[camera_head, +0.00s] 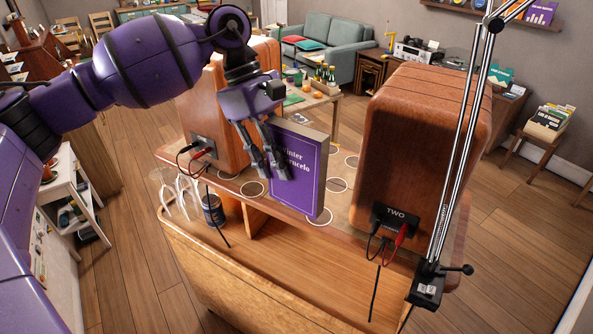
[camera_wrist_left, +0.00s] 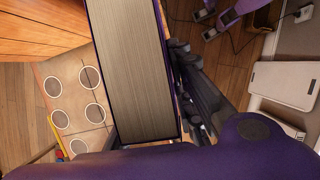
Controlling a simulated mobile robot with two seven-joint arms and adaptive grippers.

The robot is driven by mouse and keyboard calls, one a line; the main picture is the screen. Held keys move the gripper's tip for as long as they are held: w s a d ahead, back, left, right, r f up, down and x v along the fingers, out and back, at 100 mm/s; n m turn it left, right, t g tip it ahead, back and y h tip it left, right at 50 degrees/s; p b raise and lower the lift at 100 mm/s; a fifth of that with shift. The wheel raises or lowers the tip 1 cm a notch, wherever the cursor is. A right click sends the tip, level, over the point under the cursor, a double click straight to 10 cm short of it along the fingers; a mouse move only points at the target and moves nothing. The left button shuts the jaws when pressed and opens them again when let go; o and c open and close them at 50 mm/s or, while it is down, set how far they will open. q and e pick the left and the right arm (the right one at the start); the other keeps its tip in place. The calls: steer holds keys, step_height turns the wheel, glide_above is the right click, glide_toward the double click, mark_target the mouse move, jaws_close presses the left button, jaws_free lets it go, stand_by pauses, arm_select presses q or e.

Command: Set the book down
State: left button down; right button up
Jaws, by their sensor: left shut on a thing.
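My right gripper is not in view.
The left speaker cabinet (camera_head: 215,110) and right speaker cabinet (camera_head: 420,140) stand close on both sides. A chrome lamp arm (camera_head: 462,150) rises at right. The lower wooden surface (camera_head: 290,262) in front is mostly clear.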

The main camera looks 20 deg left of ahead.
arm_select(q)
steer(key=n, duration=0.1)
steer(key=n+t, duration=0.1)
steer(key=n, duration=0.2)
steer(key=shift+w+a+r+n+t, duration=0.1)
steer(key=shift+w+a+n+t, duration=0.2)
steer(key=shift+w+a+t, duration=0.1)
steer(key=w+f+n+t+y+p, duration=0.1)
steer(key=w+f+n+t+y, duration=0.2)
steer(key=w+n, duration=1.05)
steer(key=shift+n+t, duration=0.35)
steer(key=shift+t, duration=0.15)
steer(key=x, duration=0.8)
steer(key=shift+w+a, duration=0.1)
steer(key=shift+a, duration=0.1)
steer(key=shift+f, duration=0.15)
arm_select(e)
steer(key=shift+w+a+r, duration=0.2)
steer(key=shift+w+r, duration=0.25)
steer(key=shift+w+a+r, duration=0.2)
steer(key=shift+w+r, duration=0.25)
arm_select(q)
steer(key=c, duration=1.5)
jaws_free()
steer(key=shift+f, duration=0.2)
steer(key=shift+c, duration=0.2)
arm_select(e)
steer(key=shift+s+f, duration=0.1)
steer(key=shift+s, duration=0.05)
